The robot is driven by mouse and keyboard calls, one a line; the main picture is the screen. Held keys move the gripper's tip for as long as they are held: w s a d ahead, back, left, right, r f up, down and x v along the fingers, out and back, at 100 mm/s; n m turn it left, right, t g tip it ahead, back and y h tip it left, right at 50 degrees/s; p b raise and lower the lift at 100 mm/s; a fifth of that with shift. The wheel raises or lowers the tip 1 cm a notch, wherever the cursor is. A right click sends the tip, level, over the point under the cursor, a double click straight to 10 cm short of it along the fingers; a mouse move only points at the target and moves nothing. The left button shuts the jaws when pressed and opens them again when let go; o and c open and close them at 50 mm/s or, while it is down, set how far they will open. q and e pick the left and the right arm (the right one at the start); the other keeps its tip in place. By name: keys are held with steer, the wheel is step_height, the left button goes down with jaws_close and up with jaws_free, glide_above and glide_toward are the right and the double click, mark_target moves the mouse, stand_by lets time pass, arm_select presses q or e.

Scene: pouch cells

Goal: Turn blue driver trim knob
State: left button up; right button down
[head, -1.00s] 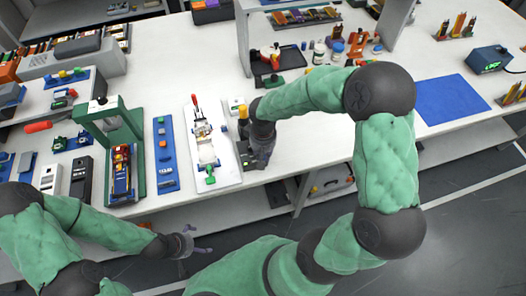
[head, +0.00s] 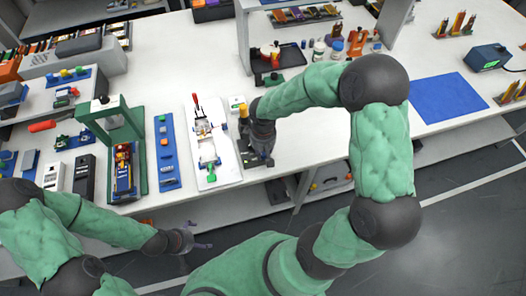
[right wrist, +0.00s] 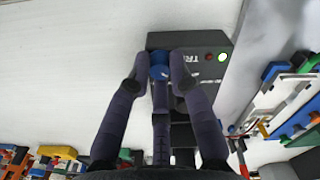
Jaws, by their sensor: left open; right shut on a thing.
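The blue knob (right wrist: 159,66) sits on a dark box (right wrist: 186,41) with partly visible white lettering, in the right wrist view. My right gripper (right wrist: 160,76) is shut on the knob, with fingers on both sides of it; they hide part of the knob and the box. In the head view my right gripper (head: 262,156) is at the table's front edge, right of a white fixture board, and the knob cannot be made out there. My left gripper (head: 203,240) is open and empty, in front of the table edge and low.
The white fixture board (head: 226,170) with a red-handled clamp stands just left of my right gripper. A blue strip (head: 168,180) with several buttons and a green press (head: 139,160) lie further left.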

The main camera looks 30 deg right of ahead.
mark_target(263, 154)
steer(key=c, duration=1.1)
jaws_free()
step_height(263, 154, up, 12)
steer(key=shift+f, duration=0.1)
